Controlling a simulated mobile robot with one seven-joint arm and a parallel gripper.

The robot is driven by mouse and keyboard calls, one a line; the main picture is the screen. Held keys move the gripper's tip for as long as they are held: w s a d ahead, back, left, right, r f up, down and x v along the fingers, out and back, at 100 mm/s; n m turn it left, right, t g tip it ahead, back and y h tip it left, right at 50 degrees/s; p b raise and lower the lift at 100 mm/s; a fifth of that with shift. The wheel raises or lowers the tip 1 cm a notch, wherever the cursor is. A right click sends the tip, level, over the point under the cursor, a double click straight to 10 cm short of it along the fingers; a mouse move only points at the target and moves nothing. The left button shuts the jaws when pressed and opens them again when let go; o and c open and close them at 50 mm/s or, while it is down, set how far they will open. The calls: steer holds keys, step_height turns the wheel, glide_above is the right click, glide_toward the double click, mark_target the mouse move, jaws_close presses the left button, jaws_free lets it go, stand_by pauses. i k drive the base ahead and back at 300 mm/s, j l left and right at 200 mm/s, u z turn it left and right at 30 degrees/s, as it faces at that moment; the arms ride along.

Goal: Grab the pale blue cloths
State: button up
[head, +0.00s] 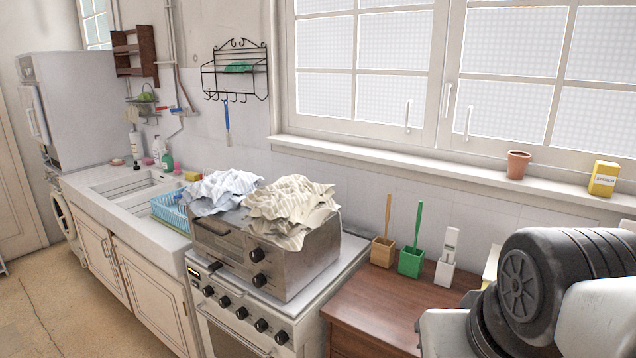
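The pale blue cloths (222,190) lie in a crumpled heap on the left part of the top of a small metal oven (315,252). A crumpled cream striped cloth (290,208) lies right beside them on the same oven top, and the two heaps appear to touch. I cannot tell how many pale blue cloths there are. Part of my arm fills the lower right of the head view. My gripper is not in view.
The metal oven stands on a white stove (245,318). A blue basket (171,211) stands by the sink on the left. On the wooden dresser (385,305) at right are several brush holders, including a green one (411,262). Floor (45,310) is clear at left.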

mark_target(220, 189)
steer(key=i+j+z, duration=0.2)
steer(key=j, duration=0.15)
steer(key=j+z, duration=0.2)
steer(key=i+j+z, duration=0.2)
steer(key=j, duration=0.3)
steer(key=j+z, duration=0.35)
steer(key=j, duration=0.75)
steer(key=i+j, duration=0.1)
steer(key=j, duration=0.9)
steer(key=i+j, duration=0.1)
steer(key=j, duration=0.95)
steer(key=i+j+z, duration=0.1)
steer(key=j, duration=0.9)
